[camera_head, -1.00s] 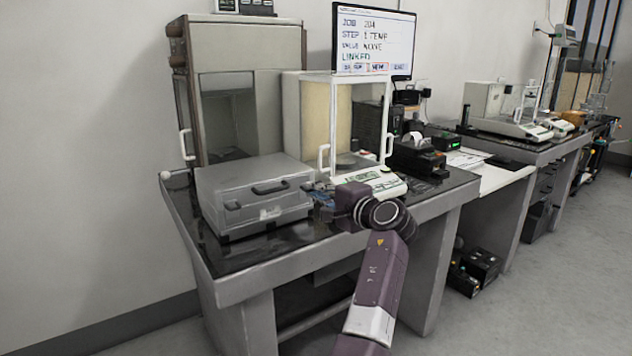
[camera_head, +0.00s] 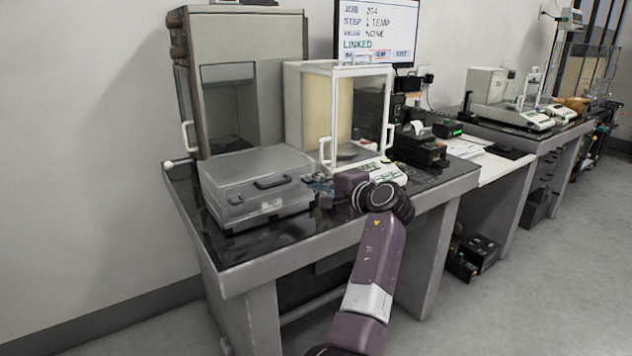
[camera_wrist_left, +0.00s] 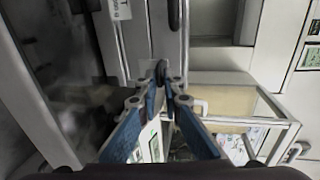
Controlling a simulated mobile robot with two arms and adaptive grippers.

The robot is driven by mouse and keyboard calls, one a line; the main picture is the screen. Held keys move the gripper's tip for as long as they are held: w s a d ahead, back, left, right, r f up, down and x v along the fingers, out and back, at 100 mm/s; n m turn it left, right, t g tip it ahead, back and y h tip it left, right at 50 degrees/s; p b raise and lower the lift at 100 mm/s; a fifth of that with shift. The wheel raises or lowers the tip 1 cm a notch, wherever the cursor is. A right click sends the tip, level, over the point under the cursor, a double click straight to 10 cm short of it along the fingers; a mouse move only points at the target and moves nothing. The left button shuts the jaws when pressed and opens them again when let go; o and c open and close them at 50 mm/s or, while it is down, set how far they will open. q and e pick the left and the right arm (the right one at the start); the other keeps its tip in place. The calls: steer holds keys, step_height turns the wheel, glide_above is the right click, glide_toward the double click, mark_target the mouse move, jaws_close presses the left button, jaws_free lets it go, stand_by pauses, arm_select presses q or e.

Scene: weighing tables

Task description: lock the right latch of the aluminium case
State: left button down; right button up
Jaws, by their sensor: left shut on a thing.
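The grey aluminium case (camera_head: 250,176) lies closed on the black top of the near table, with its dark handle (camera_head: 272,183) on the front side. In the left wrist view the case (camera_wrist_left: 140,45) is at the top, its handle (camera_wrist_left: 175,12) at the upper edge. My left gripper (camera_head: 313,184) is at the right end of the case's front. Its blue fingers converge in the wrist view (camera_wrist_left: 161,76), shut on a small dark piece at the case edge, which looks like the right latch (camera_wrist_left: 160,68). The fingertips hide most of it. My right gripper is not in view.
A glass-sided balance (camera_head: 345,115) with white handles stands close behind and right of the gripper. A tall cabinet (camera_head: 245,30) stands behind the case. The table's front left (camera_head: 240,245) is clear. A monitor (camera_head: 377,32) stands at the back.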

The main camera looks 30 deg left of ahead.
arm_select(q)
steer(key=shift+f, duration=0.25)
steer(key=c, duration=2.1)
jaws_free()
steer(key=shift+r, duration=0.1)
steer(key=shift+v, duration=3.75)
